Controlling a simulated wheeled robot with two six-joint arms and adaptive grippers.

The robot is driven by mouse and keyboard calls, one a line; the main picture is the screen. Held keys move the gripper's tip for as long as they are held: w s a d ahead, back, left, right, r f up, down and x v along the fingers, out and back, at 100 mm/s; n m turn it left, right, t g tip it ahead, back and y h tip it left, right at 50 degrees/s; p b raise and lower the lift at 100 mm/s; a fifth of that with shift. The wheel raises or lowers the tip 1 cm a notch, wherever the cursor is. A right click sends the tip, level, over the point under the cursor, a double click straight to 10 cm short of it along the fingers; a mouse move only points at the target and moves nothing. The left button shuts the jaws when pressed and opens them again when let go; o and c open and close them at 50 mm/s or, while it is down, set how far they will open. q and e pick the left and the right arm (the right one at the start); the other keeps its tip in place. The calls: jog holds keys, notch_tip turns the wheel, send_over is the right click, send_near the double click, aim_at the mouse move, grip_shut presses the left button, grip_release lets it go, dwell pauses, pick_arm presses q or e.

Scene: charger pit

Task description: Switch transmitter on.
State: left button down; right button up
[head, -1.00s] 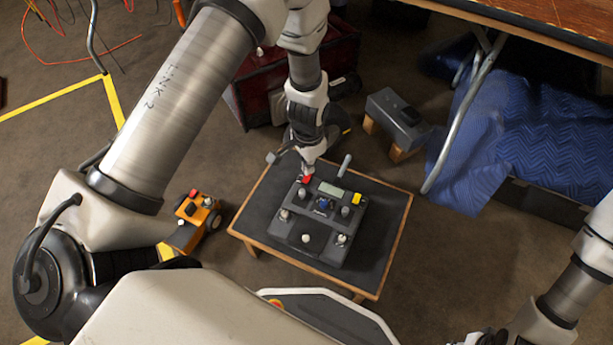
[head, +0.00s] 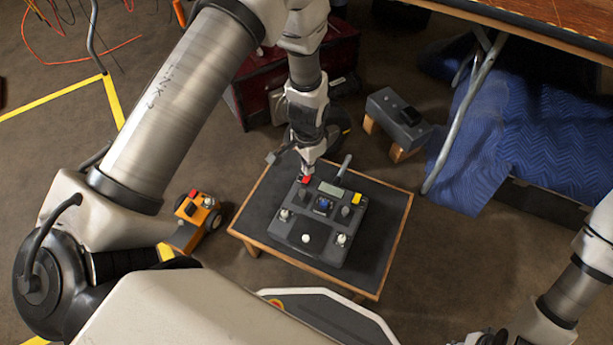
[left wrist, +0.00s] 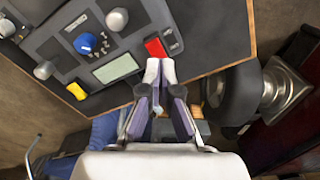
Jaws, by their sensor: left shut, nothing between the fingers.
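The transmitter (head: 325,238) is a dark grey box lying on a low table. It carries a red switch (head: 304,180), a display, a yellow switch (head: 356,198), a blue knob (head: 323,204) and several pale knobs. My left gripper (head: 307,171) is shut and empty, pointing down at the box's far left corner beside the red switch. In the left wrist view the closed fingertips (left wrist: 160,68) lie right at the near end of the red switch (left wrist: 155,47). I cannot tell whether they touch it.
The low table (head: 262,215) has free room around the box. An orange wheeled device (head: 197,217) stands on the floor to the left. A grey box on wooden blocks (head: 398,120), a dark red chest (head: 340,55) and a blue quilted blanket (head: 550,140) lie beyond.

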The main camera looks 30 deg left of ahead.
pick_arm(q)
jog(key=shift+f+b, duration=0.45)
jog(key=shift+f, duration=0.6)
dwell(0.4)
notch_tip(320, 180, up, 7)
jog(key=p, duration=0.7)
jog(key=shift+r, duration=0.15)
jog(key=shift+s+f, duration=0.1)
jog(key=shift+f, duration=0.1)
